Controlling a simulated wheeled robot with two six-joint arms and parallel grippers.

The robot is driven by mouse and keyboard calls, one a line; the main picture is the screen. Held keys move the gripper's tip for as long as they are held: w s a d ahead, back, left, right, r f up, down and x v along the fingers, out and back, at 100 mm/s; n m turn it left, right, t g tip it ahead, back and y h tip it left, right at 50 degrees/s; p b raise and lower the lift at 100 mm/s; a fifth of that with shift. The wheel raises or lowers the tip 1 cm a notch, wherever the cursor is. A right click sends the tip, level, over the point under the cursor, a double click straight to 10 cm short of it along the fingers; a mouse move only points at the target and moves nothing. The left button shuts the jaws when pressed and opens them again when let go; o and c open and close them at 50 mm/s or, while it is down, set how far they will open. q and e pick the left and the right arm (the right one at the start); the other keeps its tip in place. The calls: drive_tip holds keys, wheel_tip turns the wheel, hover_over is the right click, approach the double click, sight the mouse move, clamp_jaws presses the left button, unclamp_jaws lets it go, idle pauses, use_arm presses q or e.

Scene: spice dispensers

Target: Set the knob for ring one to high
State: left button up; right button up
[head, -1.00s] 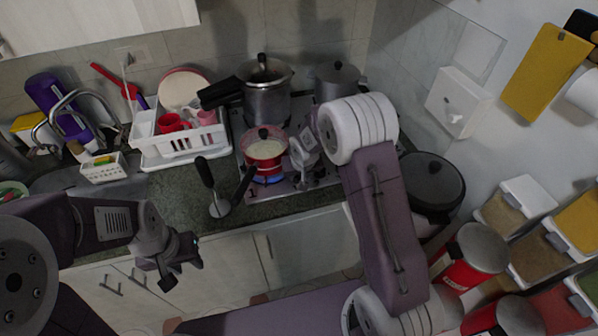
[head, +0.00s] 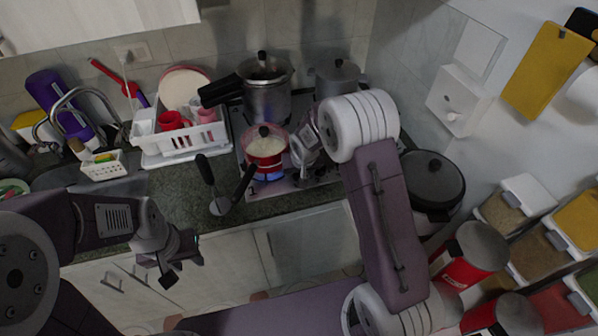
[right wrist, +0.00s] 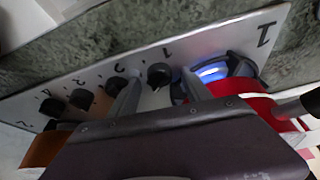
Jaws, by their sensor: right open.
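The knob for ring one (right wrist: 160,75) is a black dial on the stove's metal panel, beside a printed 1, in the right wrist view. My right gripper (right wrist: 161,79) is open, with one fingertip on each side of this knob. I cannot tell whether the fingers touch it. The knob's pointer setting is unclear. A blue flame (right wrist: 212,71) burns at ring one, under a red pan (head: 266,148). In the head view my right gripper (head: 301,158) is over the stove front, and the knob is hidden. My left gripper (head: 181,270) hangs empty before the counter; its opening is unclear.
Other black knobs (right wrist: 80,98) sit further left on the panel. A pressure cooker (head: 266,90) and a lidded pot (head: 337,79) stand behind the pan. A white dish rack (head: 180,140) is at the left.

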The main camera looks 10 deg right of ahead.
drive_tip(key=v, duration=0.9)
drive_tip(key=shift+f, duration=0.1)
drive_tip(key=s+d+f+g, duration=0.1)
drive_tip(key=s, duration=0.9)
drive_tip(key=s+d+f+g, duration=0.1)
drive_tip(key=s+d+g, duration=0.1)
drive_tip(key=s, duration=0.8)
drive_tip(key=shift+s+f, duration=0.35)
